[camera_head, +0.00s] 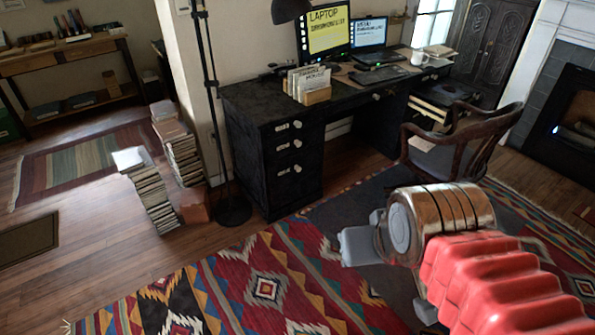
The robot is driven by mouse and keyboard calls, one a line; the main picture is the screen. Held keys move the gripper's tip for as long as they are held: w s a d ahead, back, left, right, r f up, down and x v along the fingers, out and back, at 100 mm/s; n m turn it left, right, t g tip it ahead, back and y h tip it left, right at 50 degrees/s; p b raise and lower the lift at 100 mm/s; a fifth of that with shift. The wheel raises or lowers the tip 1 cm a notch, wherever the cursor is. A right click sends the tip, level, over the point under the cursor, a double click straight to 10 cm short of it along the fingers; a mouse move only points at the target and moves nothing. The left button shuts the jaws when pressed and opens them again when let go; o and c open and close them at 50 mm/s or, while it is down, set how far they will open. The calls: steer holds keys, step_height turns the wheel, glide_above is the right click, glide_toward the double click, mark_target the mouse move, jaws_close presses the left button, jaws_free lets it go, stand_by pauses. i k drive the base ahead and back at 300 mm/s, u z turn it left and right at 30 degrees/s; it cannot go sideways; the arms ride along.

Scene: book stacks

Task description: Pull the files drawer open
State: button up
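The black desk (355,105) stands against the back wall. Its left pedestal has a stack of drawers with pale knobs and small labels too small to read. The deeper bottom drawer (294,190) is shut; I cannot read which drawer is marked files. On the right side of the desk, a drawer (428,112) seems to stand out with papers in it, partly hidden by the chair. My gripper (392,280) is at lower right, over the rug, in front of and well apart from the desk. Its grey fingers look spread and empty.
A wooden armchair (462,140) stands at the desk's right. A black floor lamp (233,211) and piles of books (152,190) stand left of the desk. The patterned rug (262,288) before the drawers is clear. A fireplace (575,120) is at far right.

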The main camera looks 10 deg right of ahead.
mark_target(291, 177)
steer(key=u, duration=0.2)
steer(key=i, duration=0.4)
steer(key=u, duration=0.75)
steer(key=i, duration=2.1)
steer(key=z, duration=0.8)
steer(key=i, duration=0.4)
steer(key=z, duration=0.15)
